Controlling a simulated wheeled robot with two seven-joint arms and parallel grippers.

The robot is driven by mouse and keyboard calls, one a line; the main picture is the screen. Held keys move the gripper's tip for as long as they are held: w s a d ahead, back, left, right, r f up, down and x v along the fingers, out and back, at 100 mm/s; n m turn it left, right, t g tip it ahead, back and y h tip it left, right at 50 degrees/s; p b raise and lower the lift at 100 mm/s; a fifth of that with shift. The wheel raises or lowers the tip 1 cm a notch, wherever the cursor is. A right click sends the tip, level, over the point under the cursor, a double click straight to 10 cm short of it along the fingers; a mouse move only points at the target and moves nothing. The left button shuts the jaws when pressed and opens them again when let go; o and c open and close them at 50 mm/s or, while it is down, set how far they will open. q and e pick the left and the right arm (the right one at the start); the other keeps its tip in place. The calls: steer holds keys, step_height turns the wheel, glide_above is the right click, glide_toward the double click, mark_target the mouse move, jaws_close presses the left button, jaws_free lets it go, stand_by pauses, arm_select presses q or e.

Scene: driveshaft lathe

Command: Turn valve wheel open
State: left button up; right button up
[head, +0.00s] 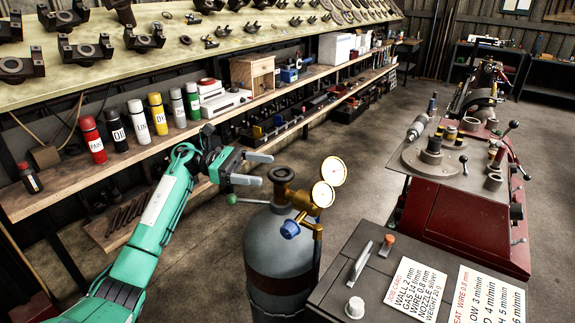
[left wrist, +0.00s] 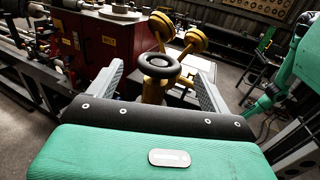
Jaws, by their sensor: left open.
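The dark valve wheel (head: 281,174) sits on top of a grey gas cylinder (head: 275,250) in the head view. My left gripper (head: 260,169) is open, just left of the wheel, with its fingers pointing towards it. In the left wrist view the wheel (left wrist: 159,66) appears as a black ring on a brass valve, centred between the two spread grey fingers (left wrist: 158,86). The fingers do not appear to touch it. My right gripper is not in view.
Two brass gauges (head: 328,182) and a blue knob (head: 290,229) are close to the right of the wheel. A dark cabinet (head: 385,262) with label cards stands at the front right. A shelf with several spray cans (head: 92,139) runs behind my left arm. A red lathe (head: 465,215) is farther right.

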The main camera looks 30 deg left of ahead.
mark_target(288, 172)
arm_select(q)
steer(key=p+x, duration=0.3)
steer(key=x, duration=0.4)
steer(key=shift+d+r, duration=0.1)
steer(key=shift+r, duration=0.05)
steer(key=shift+w+d+p, duration=0.15)
steer(key=shift+d+p, duration=0.15)
steer(key=shift+d, duration=0.1)
steer(key=c, duration=1)
